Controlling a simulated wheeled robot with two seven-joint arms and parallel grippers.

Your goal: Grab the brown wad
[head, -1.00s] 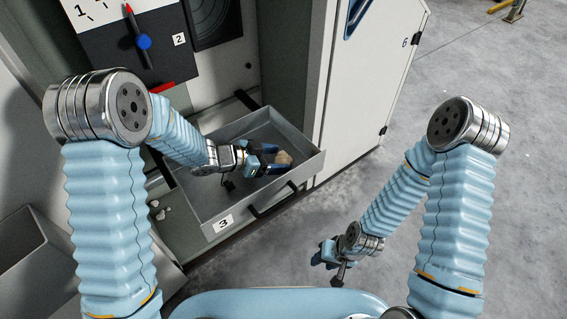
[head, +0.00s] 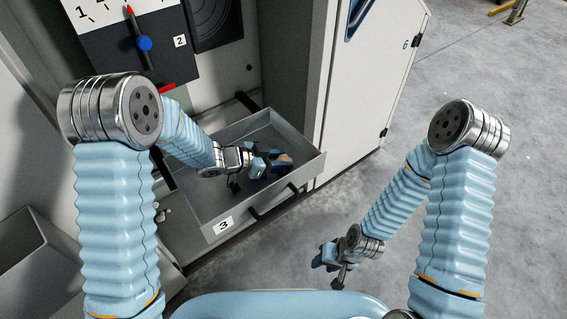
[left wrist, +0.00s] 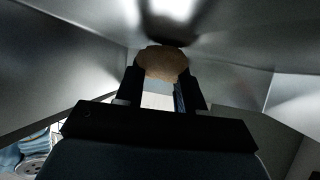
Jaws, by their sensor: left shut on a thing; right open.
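The brown wad (head: 284,158) is a small rounded tan lump inside the open grey drawer (head: 222,211) marked 3. My left gripper (head: 275,160) is inside the drawer, shut on the wad. In the left wrist view the wad (left wrist: 163,64) sits between the tips of the two dark fingers (left wrist: 161,84), with the drawer's metal walls around it. In the head view the fingers hide part of the wad. I cannot tell whether the wad touches the drawer floor. My right gripper (head: 326,257) is open and empty, low over the floor outside the drawer.
The drawer's front has black handles (head: 272,201) and a label. A white cabinet door (head: 365,85) marked 6 stands to the right. Another grey bin (head: 40,255) is at the left.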

